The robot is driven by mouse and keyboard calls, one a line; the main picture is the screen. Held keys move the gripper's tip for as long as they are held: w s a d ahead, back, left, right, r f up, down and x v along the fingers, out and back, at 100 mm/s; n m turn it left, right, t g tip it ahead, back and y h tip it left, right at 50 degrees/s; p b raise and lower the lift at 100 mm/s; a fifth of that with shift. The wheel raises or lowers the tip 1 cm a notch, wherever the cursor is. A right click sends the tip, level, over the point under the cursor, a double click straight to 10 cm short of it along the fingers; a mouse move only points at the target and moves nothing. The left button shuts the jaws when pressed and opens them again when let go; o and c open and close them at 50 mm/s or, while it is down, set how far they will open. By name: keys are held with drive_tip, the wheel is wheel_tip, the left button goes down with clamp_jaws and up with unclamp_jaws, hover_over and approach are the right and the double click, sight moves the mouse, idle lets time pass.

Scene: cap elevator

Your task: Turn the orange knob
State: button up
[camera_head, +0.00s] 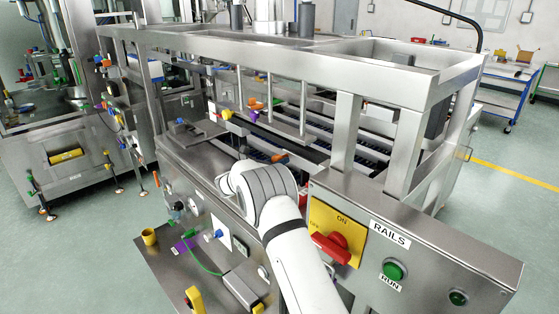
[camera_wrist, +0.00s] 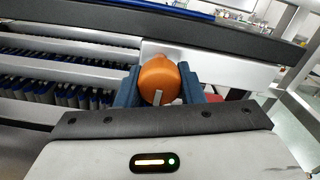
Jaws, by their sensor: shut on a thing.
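The orange knob (camera_wrist: 158,78) sits in the middle of the wrist view. My gripper (camera_wrist: 163,92) has its two blue fingers on either side of the knob and is shut on it. A pale mark shows on the knob's near face. In the head view, a small orange part of a knob (camera_head: 279,158) shows just beyond my white wrist. My wrist hides the gripper fingers in that view.
A steel frame (camera_head: 290,62) with posts stands around the rails. A panel at the right front carries a red switch (camera_head: 331,248) on a yellow plate and a green RUN button (camera_head: 394,270). Another orange knob (camera_head: 255,104) sits farther back. Dark rails (camera_wrist: 70,75) lie left of the gripper.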

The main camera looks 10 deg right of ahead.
drive_tip(key=shift+w+a+r+n, duration=0.1)
drive_tip(key=shift+a+r+n, duration=0.05)
drive_tip(key=shift+r+n, duration=0.25)
drive_tip(key=o, duration=1)
drive_tip(key=shift+f, duration=0.25)
drive_tip(key=b+v, duration=0.2)
drive_tip(key=v, duration=0.5)
drive_tip(key=shift+s+a, duration=0.25)
